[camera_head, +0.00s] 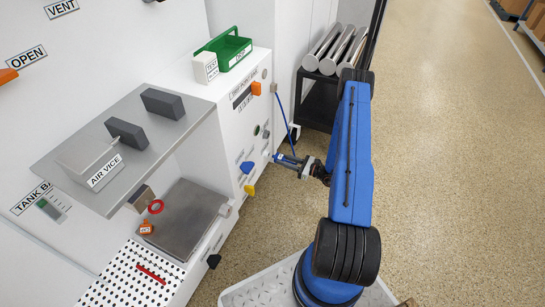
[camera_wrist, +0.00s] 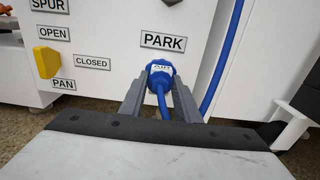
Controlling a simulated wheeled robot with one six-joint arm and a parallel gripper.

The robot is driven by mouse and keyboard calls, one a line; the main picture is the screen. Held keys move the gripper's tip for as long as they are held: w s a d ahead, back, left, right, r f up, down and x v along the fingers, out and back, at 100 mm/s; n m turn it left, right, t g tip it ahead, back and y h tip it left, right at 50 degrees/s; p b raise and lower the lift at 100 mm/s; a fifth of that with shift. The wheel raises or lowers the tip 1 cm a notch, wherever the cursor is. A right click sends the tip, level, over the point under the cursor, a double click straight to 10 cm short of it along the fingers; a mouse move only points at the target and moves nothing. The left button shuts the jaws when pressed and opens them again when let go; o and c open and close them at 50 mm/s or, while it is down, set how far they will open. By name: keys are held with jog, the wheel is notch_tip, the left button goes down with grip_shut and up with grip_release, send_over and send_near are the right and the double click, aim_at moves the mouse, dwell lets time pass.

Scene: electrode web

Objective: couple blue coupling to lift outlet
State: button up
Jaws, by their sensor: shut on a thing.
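The blue coupling (camera_wrist: 160,73) carries a white label that seems to read AIR. In the wrist view my gripper (camera_wrist: 160,84) has one grey finger on each side of it and is shut on it. The coupling is at the white panel just below the PARK sign (camera_wrist: 163,41); I cannot tell whether it is seated there or just clear of the panel. In the head view my gripper (camera_head: 290,161) reaches left to the panel front, with the coupling (camera_head: 278,157) at its tip. No outlet marked lift is readable in either view.
The blue hose (camera_wrist: 216,65) runs close on the right of the coupling. A yellow handle (camera_wrist: 46,62) with OPEN and CLOSED signs is to the left. In the head view, a blue handle (camera_head: 247,167) is beside the gripper, and a dark cart (camera_head: 318,100) holds metal cylinders behind.

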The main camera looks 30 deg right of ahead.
dwell(0.3)
jog(key=v, duration=0.5)
notch_tip(320, 180, up, 14)
dwell(0.5)
jog(key=shift+w+a, duration=0.1)
send_over(278, 154)
jog(key=v, duration=0.3)
dwell(0.5)
jog(key=shift+x, duration=1.55)
dwell(1.6)
jog(key=o, duration=1.2)
jog(key=shift+o, duration=0.2)
jog(key=v, duration=1.7)
